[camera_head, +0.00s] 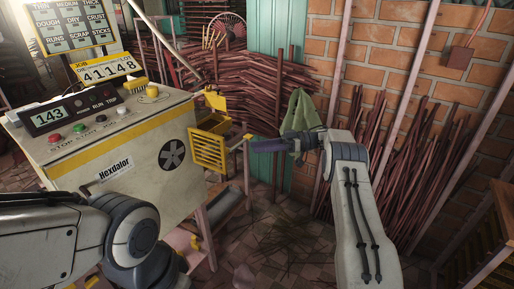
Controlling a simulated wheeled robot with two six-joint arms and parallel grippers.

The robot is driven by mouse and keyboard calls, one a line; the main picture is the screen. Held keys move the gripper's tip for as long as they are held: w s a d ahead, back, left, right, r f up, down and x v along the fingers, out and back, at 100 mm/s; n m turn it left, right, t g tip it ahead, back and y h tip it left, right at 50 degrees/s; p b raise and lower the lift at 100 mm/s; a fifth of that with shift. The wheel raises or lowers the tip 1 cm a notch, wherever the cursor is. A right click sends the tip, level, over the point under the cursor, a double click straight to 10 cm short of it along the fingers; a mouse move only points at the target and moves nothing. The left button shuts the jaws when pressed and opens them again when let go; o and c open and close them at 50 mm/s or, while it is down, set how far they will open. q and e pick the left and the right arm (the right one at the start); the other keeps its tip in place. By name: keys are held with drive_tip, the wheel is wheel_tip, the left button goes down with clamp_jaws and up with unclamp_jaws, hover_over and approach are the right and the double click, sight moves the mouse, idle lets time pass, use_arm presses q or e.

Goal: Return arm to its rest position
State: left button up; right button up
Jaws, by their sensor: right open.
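My right arm (355,215) rises from the bottom right, its upper part bent to the left. My right gripper (262,146) is at its end, pointing left near the yellow guard of the machine, and looks empty. Its fingers are small and dark here. My left arm (95,235) comes in from the lower left in front of the machine. Its gripper is not visible.
The Hexdalor machine (130,140) stands at left with a control box (70,108), buttons and a yellow slatted guard (209,150). Bundles of brown sticks (440,160) lean on the brick wall at right. A green cloth (299,110) hangs behind my right wrist. Floor shows between.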

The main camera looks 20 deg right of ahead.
drive_tip(key=w+a+r+m+t+h, duration=0.3)
drive_tip(key=w+r+m+t+h, duration=0.45)
drive_tip(key=w+r+t, duration=0.45)
drive_tip(key=s+f+m+g+h, duration=0.2)
drive_tip(key=s+f+g+h, duration=0.3)
drive_tip(key=s, duration=0.8)
drive_tip(key=s+f+m+g+h, duration=0.2)
drive_tip(key=s+f, duration=0.5)
drive_tip(key=s, duration=0.7)
drive_tip(key=s+f+m+g+h, duration=0.35)
drive_tip(key=s+f, duration=0.25)
drive_tip(key=s, duration=0.7)
drive_tip(key=s+a+r+n+g+y, duration=0.1)
drive_tip(key=s+a+r+n, duration=0.25)
drive_tip(key=s+a, duration=0.35)
drive_tip(key=s+a+r+n+g, duration=0.2)
drive_tip(key=s+a+r+n, duration=0.1)
drive_tip(key=s+a+n, duration=0.3)
wheel_tip(320, 180, up, 13)
drive_tip(key=s+m+p, duration=0.1)
drive_tip(key=p, duration=1.2)
drive_tip(key=shift+a+f, duration=0.15)
drive_tip(key=shift+a, duration=0.25)
